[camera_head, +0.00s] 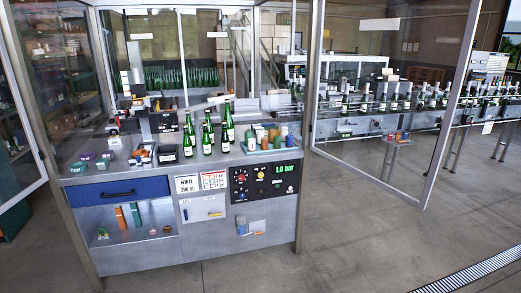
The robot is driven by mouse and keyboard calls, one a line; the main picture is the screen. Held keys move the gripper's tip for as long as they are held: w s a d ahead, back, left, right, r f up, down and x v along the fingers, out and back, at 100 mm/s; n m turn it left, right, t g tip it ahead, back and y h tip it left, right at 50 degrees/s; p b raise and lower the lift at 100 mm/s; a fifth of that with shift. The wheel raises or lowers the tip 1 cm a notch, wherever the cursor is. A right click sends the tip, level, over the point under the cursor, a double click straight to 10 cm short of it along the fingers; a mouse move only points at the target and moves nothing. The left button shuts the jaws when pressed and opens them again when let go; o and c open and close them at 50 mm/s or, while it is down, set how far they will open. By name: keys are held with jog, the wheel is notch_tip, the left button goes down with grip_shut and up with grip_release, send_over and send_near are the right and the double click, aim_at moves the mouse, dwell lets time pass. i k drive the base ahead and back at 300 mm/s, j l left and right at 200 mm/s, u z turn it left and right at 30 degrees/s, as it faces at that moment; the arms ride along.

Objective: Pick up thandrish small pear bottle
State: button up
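Several green bottles with pale labels stand upright in a group on the grey metal counter (170,170), among them a front bottle (207,139) and a right-hand bottle (225,140). The labels are too small to read, so I cannot tell which one, if any, is the thandrish small pear bottle. A small green item (102,233) sits in the recess under the counter; its exact shape is unclear. My gripper is not in view.
A glass enclosure with metal posts surrounds the counter; an open glass door (395,100) stands at the right. Small coloured blocks (268,138) and dark trays (167,154) flank the bottles. A bottle conveyor (370,122) runs behind. The floor (350,230) in front is clear.

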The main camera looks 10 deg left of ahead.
aim_at(207, 148)
jog(key=i+l+u, duration=0.25)
jog(key=i+u, duration=0.15)
jog(key=i+l+u, duration=0.8)
